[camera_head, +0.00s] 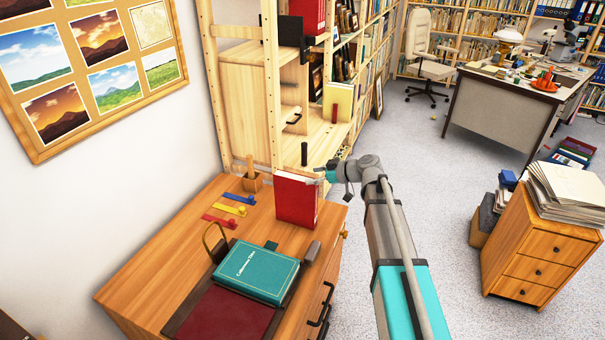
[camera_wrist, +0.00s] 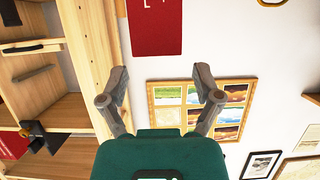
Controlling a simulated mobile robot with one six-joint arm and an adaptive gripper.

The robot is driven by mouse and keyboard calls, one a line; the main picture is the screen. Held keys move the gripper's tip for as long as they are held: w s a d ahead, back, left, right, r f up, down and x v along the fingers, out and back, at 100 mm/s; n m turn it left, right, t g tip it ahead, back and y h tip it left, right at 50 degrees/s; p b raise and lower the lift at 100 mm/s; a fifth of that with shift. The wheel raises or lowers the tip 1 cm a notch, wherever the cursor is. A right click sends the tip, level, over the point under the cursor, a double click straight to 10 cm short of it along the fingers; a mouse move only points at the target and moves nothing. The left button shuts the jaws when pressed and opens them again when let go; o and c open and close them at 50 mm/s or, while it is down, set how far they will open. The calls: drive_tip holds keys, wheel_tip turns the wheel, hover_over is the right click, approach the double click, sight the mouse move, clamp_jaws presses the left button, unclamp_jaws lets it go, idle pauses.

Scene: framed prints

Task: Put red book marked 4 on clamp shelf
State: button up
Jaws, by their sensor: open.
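A red book (camera_head: 297,200) stands upright on the wooden cabinet top, near its back right corner. No 4 is readable on it. My gripper (camera_head: 319,177) is beside the book's upper right edge. In the wrist view, my gripper (camera_wrist: 160,72) is open with nothing between its fingers, and a red cover (camera_wrist: 155,28) with pale marks lies just beyond the fingertips. The light wood shelf unit (camera_head: 245,105) stands behind the cabinet, with dark clamp-like parts (camera_head: 303,153) on it. I cannot tell which board is the clamp shelf.
A teal book (camera_head: 256,272) lies on the cabinet top (camera_head: 150,270), with a dark red pad (camera_head: 225,318) in front. Coloured strips (camera_head: 229,209) and a wooden holder (camera_head: 253,181) lie behind. A smaller red item (camera_head: 334,113) stands on the shelf unit. Grey floor (camera_head: 420,160) is open to the right.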

drive_tip(key=p+v, duration=0.2)
drive_tip(key=v, duration=0.4)
drive_tip(key=shift+s+d+r, duration=0.15)
drive_tip(key=shift+d+r, duration=0.05)
drive_tip(key=shift+d, duration=0.15)
drive_tip(key=s+d+f+m+g+h, duration=0.1)
drive_tip(key=s+d+f+m+h, duration=0.2)
drive_tip(key=s, duration=0.5)
drive_tip(key=s+d+f+m+g+h, duration=0.2)
drive_tip(key=s+d+f+m+h, duration=0.2)
drive_tip(key=s+m+h, duration=0.1)
drive_tip(key=s+d+f+m+g+h, duration=0.1)
drive_tip(key=s+d+f+m+h, duration=0.3)
drive_tip(key=s, duration=0.6)
drive_tip(key=shift+s+f+m+g+h, duration=0.3)
drive_tip(key=shift+s+m+h, duration=0.1)
drive_tip(key=shift+m, duration=0.6)
drive_tip(key=shift+d, duration=0.1)
